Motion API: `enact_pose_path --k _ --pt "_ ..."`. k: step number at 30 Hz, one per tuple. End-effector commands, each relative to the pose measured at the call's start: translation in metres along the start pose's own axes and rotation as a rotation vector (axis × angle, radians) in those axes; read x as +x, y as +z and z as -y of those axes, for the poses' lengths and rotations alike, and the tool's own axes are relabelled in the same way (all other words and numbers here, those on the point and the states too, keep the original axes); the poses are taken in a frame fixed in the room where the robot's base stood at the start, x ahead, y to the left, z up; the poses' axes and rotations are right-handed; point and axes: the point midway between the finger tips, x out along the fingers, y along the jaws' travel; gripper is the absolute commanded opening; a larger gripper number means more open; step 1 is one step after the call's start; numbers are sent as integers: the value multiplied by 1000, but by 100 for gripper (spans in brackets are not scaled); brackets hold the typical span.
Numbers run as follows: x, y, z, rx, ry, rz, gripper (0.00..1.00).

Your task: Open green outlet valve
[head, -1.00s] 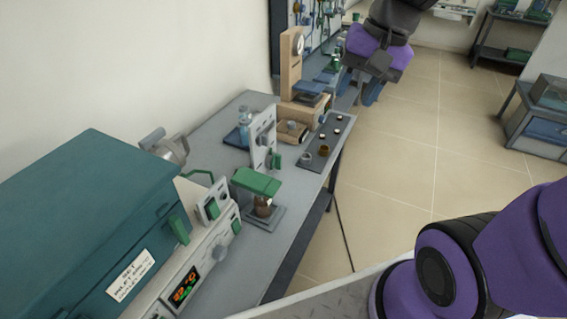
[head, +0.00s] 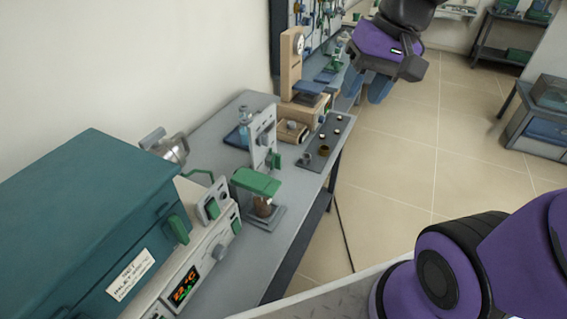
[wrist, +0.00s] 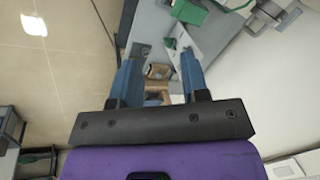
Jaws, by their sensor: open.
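Several green parts could be the outlet valve, and I cannot tell which. A green lever (head: 212,209) sits on a small white panel beside the teal furnace (head: 90,215). A green knob (head: 276,160) is on the upright white panel (head: 263,138) further back. A green block (head: 257,182) sits over a brown jar; a green block also shows at the top of the wrist view (wrist: 190,11). My gripper (head: 365,88) is open and empty, high at the bench's far right edge, apart from all of these. Its two blue fingers show spread in the wrist view (wrist: 164,56).
The grey bench (head: 215,135) runs along the wall. A metal cylinder (head: 168,148) is behind the furnace.

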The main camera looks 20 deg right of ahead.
Motion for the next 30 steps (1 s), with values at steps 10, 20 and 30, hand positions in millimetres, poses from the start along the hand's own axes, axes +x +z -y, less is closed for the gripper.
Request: enact_pose_path --k 10,20,30 --pt "38 -31 9 118 -124 160 42" --pt "89 -73 14 306 -306 333 42" --pt "146 -115 10 524 -512 478 42"
